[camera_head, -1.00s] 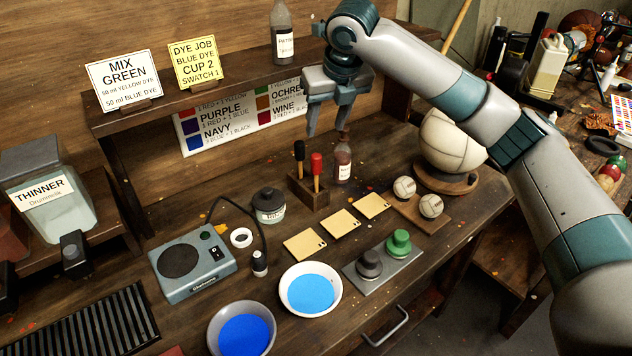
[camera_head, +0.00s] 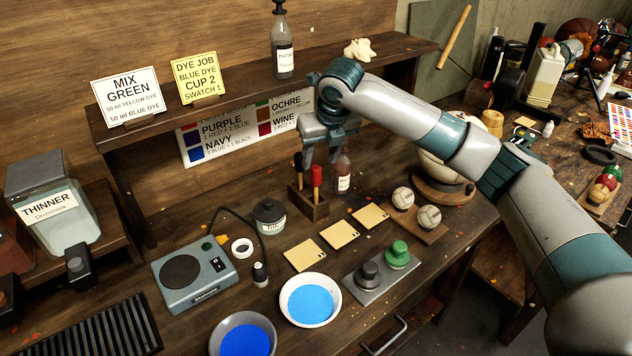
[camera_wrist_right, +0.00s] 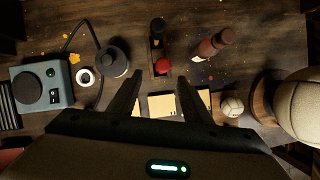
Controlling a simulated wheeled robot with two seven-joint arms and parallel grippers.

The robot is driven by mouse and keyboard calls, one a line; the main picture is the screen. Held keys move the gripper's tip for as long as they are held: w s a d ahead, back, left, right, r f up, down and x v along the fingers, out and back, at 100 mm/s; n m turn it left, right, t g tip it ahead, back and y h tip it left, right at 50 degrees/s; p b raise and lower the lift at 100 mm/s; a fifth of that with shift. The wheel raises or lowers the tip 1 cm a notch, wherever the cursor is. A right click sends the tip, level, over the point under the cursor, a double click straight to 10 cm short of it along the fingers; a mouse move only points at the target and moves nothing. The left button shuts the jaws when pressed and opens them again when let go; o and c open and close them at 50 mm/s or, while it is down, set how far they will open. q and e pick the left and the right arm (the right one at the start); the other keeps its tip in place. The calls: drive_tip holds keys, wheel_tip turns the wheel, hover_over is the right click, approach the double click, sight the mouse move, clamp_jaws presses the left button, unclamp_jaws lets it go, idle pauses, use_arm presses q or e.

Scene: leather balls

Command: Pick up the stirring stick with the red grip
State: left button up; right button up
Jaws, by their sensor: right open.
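The stirring stick with the red grip (camera_head: 316,175) stands upright in a small wooden holder (camera_head: 307,207). A second stick with a black grip (camera_head: 298,163) stands beside it on the left. My right gripper (camera_head: 321,160) is open, just above and around the level of the red grip's top in the head view. In the right wrist view the red grip (camera_wrist_right: 162,66) lies ahead of the gap between the two open fingers (camera_wrist_right: 158,88), with the black grip (camera_wrist_right: 157,27) beyond it. Nothing is between the fingers. My left gripper is not in view.
A small dark red bottle (camera_head: 343,174) stands close right of the holder. A lidded jar (camera_head: 269,215) is to the left. Tan swatches (camera_head: 339,234), two white balls (camera_head: 429,217) and a blue dye bowl (camera_head: 311,300) lie in front. The shelf (camera_head: 240,90) is behind.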

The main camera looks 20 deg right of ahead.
sight(318, 170)
drive_tip(key=shift+p+x, duration=0.45)
drive_tip(key=shift+x, duration=1.7)
drive_tip(key=shift+w+d+f+p, duration=0.1)
drive_tip(key=shift+w+f+p, duration=0.15)
drive_tip(key=shift+f+p, duration=0.3)
drive_tip(key=p+x, duration=0.1)
drive_tip(key=x, duration=0.2)
drive_tip(key=shift+d+p, duration=0.1)
drive_tip(key=shift+p, duration=0.2)
drive_tip(key=shift+w+f, duration=0.2)
drive_tip(key=shift+f, duration=0.25)
clamp_jaws()
